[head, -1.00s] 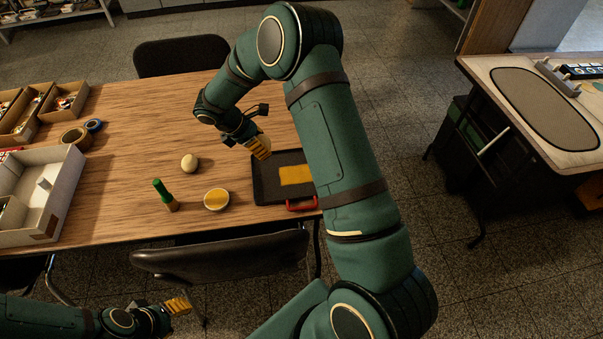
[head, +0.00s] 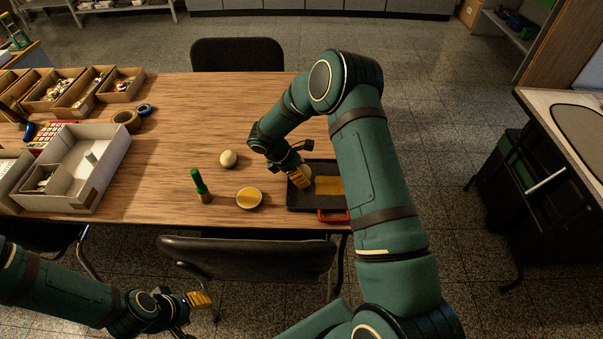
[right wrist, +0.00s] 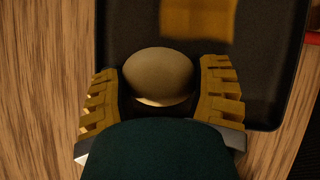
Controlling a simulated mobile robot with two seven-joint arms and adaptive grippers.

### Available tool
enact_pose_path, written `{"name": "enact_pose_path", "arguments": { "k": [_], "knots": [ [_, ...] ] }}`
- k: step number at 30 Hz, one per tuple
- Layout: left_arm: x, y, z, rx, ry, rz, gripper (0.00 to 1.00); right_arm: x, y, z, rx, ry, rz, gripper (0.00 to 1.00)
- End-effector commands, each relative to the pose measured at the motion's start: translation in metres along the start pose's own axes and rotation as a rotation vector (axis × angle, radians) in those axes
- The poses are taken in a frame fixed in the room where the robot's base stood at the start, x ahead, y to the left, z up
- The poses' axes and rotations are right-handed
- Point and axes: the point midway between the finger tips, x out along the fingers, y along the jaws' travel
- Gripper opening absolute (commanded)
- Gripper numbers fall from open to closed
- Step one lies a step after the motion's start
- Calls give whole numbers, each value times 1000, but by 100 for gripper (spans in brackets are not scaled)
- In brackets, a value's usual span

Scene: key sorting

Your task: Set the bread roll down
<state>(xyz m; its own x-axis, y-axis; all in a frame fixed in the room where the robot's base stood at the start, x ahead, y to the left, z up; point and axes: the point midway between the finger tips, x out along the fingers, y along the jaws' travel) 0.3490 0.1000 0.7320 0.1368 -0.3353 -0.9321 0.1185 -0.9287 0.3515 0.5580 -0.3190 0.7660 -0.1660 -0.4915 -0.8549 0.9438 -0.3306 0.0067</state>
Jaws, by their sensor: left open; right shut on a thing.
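My right gripper (head: 301,180) is shut on the bread roll (right wrist: 158,76), a pale round thing between its yellow fingers. In the head view the roll (head: 306,171) is partly hidden by the fingers. It is over the left part of a dark tray (head: 310,202) with a yellow patch and a red handle (head: 333,216). I cannot tell whether the roll touches the tray. The right wrist view shows the tray (right wrist: 275,60) beneath and beyond the roll. My left gripper (head: 201,300) is open and empty, low in front of the table.
On the table (head: 190,110) are a pale round object (head: 228,159), a green-handled brush (head: 200,187) and a small bowl (head: 250,197) with yellow contents. Boxes (head: 95,165) and tape rolls (head: 127,120) are at left. A chair (head: 248,252) stands at the front edge.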

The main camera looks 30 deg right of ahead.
Motion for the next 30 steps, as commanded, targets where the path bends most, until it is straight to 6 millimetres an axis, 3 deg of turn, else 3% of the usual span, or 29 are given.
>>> {"name": "enact_pose_path", "arguments": {
  "k": [9,10,12,23,30],
  "knots": [
    [2,-1,0,0,1,0,47,2,0,-2,1,0,1,31],
    [2,-1,0,0,1,0,47,2,0,-1,1,0,1,75],
    [2,-1,0,0,1,0,47,1,0,-1,1,1,0,94],
    [-2,1,0,0,0,0,47,-5,1,1,1,1,2,94],
    [-9,3,1,-1,-3,0,47,-48,1,2,2,1,4,94]
  ]
}}
